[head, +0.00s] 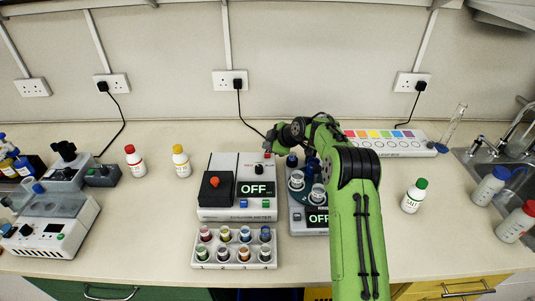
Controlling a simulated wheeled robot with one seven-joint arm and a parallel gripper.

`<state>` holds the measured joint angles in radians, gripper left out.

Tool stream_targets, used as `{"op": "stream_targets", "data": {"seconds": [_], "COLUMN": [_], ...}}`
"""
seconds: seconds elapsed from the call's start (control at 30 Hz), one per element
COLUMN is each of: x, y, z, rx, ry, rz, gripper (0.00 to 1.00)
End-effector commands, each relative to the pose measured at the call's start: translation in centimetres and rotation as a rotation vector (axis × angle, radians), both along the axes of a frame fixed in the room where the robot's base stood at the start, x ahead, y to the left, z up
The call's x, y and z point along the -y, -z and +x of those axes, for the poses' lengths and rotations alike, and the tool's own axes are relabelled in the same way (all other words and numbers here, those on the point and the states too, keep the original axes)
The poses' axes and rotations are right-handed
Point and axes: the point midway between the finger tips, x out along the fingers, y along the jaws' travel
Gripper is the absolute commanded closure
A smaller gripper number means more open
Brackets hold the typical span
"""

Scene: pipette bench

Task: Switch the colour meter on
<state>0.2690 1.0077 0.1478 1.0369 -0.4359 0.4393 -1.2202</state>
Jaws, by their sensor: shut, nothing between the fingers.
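The colour meter (228,209) stands in the middle of the bench, a white box with its name on the front edge. Its display (256,189) reads OFF. A dark panel with an orange-red knob (214,181) is on its left, and small blue and green buttons sit below the display. A small red part (267,154) shows at its back right corner. My gripper (269,145) is shut and empty, low over that corner, close to the red part. I cannot tell whether they touch.
A rack (234,265) of several coloured vials stands in front of the meter. A second device (311,218), also reading OFF, stands right of it, partly behind my arm. Red-capped (136,166) and yellow-capped bottles (181,166) stand left. A cable (243,113) runs down behind the meter.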

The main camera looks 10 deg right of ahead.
Motion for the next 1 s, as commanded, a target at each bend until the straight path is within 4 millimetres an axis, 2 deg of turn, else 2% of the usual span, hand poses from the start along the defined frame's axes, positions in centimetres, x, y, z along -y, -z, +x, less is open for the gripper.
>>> {"op": "stream_targets", "data": {"seconds": [0.37, 0.6, 1.0], "x": [0.0, 0.0, 0.0], "y": [0.1, 1.0, 1.0], "z": [0.0, 0.0, 0.0], "rx": [0.0, 0.0, 0.0], "ry": [0.0, 0.0, 0.0], "rz": [0.0, -0.001, 0.0], "gripper": [1.0, 1.0, 1.0]}}
